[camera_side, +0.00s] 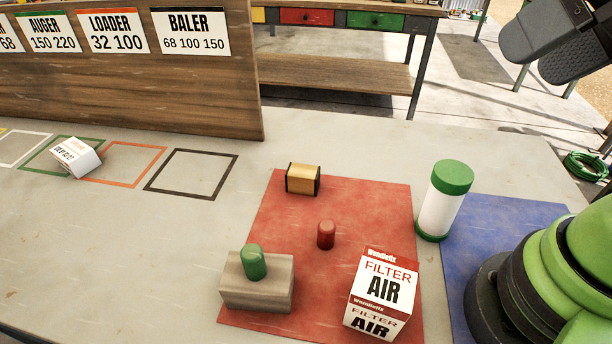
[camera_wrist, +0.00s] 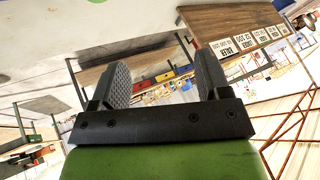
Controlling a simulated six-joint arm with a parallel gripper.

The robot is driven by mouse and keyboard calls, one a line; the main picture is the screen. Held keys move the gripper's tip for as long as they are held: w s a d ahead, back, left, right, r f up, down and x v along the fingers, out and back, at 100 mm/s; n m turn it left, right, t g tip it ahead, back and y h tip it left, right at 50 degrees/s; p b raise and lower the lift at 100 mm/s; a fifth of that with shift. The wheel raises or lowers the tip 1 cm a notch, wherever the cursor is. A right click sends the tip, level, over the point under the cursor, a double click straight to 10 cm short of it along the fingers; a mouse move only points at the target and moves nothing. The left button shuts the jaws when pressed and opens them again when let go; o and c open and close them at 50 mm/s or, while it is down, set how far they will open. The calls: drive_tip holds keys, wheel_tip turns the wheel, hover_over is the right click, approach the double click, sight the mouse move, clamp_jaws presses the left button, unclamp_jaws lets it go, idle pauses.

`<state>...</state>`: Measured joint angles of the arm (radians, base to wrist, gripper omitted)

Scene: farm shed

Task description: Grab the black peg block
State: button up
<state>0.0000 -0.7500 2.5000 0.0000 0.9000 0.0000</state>
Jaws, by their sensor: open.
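A small tan wooden block with black end faces (camera_side: 300,179) lies on the red mat near its far left corner. I see no wholly black peg block. A green peg (camera_side: 253,263) stands upright on a grey-brown wooden block (camera_side: 257,294) at the mat's near left. A short red peg (camera_side: 326,235) stands on the mat between them and the filter box. My gripper (camera_side: 532,58) is open and empty, high at the top right, well apart from the blocks. In the wrist view my gripper (camera_wrist: 163,70) shows both dark fingers spread, with nothing between them.
An air filter box (camera_side: 378,294) stands on the red mat (camera_side: 372,213). A white cylinder with green ends (camera_side: 444,200) stands at the blue mat's (camera_side: 490,222) edge. A white box (camera_side: 76,157) lies tilted on the green outline. A wooden board (camera_side: 130,75) stands behind. The black outline (camera_side: 191,174) is empty.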

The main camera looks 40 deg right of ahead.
drive_tip(key=o, duration=0.4)
drive_tip(key=shift+c, duration=0.2)
drive_tip(key=m+g+h, duration=0.4)
drive_tip(key=m+h, duration=0.1)
hover_over(302, 171)
drive_tip(key=s, duration=0.2)
drive_tip(key=f, duration=2.4)
drive_tip(key=shift+a, duration=0.4)
drive_tip(key=shift+a+x, duration=0.15)
drive_tip(key=shift+x, duration=1.35)
drive_tip(key=shift+a+x, duration=0.1)
drive_tip(key=shift+x, duration=1.4)
